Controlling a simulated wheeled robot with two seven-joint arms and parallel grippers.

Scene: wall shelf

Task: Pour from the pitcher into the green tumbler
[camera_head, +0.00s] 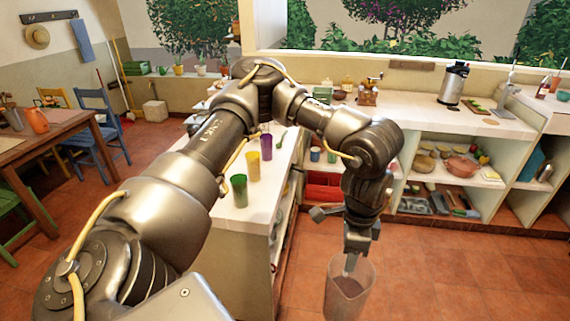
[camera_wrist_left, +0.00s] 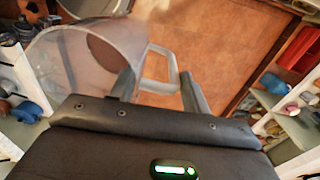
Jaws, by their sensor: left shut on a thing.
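The clear pitcher (camera_head: 341,303) hangs below my left gripper (camera_head: 352,262) at the lower middle of the head view, with some dark liquid low inside. In the left wrist view the pitcher (camera_wrist_left: 72,60) is at the left, and its handle (camera_wrist_left: 158,66) lies between the fingers of my left gripper (camera_wrist_left: 160,88), which is shut on it. The green tumbler (camera_head: 239,191) stands upright on the white counter (camera_head: 236,222), left of the gripper and apart from it. Its inside is hard to see. My right gripper is not in view.
A yellow tumbler (camera_head: 253,167) and a purple tumbler (camera_head: 266,147) stand behind the green one on the same counter. Shelves with bowls (camera_head: 461,167) run along the right. Open tiled floor (camera_head: 440,275) lies around the pitcher. My left arm hides part of the counter.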

